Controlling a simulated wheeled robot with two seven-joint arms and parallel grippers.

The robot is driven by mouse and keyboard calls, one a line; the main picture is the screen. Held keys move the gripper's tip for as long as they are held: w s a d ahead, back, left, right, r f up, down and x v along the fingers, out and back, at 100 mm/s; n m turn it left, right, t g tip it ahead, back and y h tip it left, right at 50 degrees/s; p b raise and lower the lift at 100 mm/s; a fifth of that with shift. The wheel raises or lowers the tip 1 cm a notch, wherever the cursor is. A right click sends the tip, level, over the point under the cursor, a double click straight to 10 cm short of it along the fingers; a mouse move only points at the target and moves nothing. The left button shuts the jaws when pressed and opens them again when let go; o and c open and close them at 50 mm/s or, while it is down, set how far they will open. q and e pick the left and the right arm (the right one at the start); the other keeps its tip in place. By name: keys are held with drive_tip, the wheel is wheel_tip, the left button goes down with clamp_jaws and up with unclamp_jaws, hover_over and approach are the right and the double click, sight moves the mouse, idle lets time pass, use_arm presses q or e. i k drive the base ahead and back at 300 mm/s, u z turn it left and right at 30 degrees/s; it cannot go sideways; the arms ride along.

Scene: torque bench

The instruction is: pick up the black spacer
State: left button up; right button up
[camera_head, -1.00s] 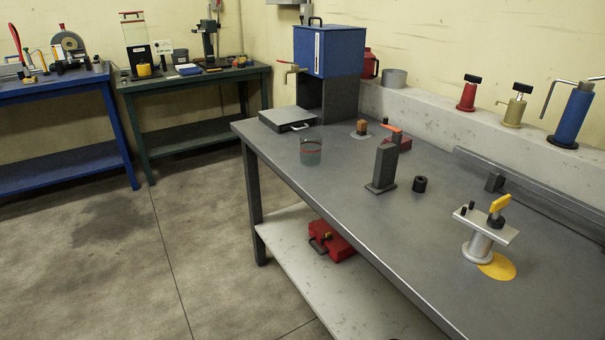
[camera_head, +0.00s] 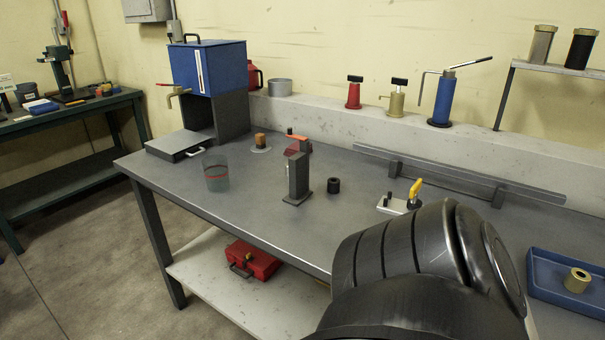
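The black spacer (camera_head: 333,186) is a short dark cylinder with a hole in its top. It stands upright on the grey bench (camera_head: 250,206), just right of a dark upright block on a base plate (camera_head: 298,180). A large black rounded arm part of mine fills the lower right of the head view and covers part of the bench. Neither of my grippers shows in the view. Nothing touches the spacer.
A metal plate with a yellow lever (camera_head: 414,194) is partly hidden behind my arm. A blue tray (camera_head: 548,285) holding a brass-coloured ring (camera_head: 577,280) lies at right. A clear beaker (camera_head: 216,172) stands left. Bench is clear between beaker and block.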

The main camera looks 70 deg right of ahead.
sight(333, 183)
drive_tip(key=i, duration=1.9)
drive_tip(key=z, duration=2.25)
